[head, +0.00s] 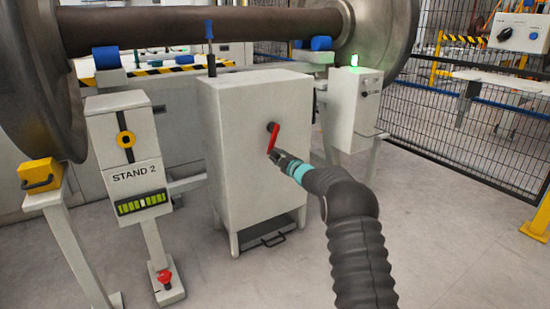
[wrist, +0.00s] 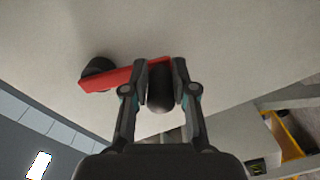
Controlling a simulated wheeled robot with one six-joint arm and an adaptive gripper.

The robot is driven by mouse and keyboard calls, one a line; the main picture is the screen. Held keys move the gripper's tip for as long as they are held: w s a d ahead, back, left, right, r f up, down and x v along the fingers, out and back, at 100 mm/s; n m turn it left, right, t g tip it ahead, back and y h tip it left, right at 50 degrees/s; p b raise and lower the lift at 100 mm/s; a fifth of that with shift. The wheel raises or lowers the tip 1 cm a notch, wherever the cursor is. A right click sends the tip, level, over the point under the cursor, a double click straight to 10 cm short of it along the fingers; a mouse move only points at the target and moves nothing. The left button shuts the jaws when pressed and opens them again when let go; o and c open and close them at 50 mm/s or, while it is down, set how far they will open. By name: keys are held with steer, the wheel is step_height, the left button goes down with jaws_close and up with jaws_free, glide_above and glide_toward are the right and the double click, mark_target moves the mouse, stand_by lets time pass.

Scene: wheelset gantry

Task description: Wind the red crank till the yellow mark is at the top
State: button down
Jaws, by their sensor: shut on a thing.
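The red crank (head: 273,139) is on the front of a grey cabinet (head: 240,150). Its arm points down and slightly left from a black hub (head: 270,126) in the head view. In the wrist view the red arm (wrist: 112,78) runs from the hub (wrist: 97,70) to a black handle (wrist: 160,92). My gripper (head: 279,156), also in the wrist view (wrist: 161,75), is shut on that handle. A yellow ring with a black centre (head: 126,139) is on the Stand 2 post. I cannot tell whether it bears the yellow mark; no other clear mark shows.
A wheelset axle (head: 200,28) spans above the cabinet between big steel wheels. A box with a green lamp (head: 353,62) stands right of the cabinet. A black mesh fence (head: 470,110) is at the right; floor in front is clear.

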steer(key=shift+w+d+r, duration=0.1)
steer(key=shift+d+r, duration=0.25)
steer(key=shift+d, duration=0.05)
stand_by(0.8)
steer(key=c, duration=0.9)
jaws_free()
steer(key=shift+d, duration=0.2)
steer(key=shift+a+f, duration=0.2)
steer(key=shift+a, duration=0.25)
steer(key=v, duration=1.2)
steer(key=shift+d, duration=0.1)
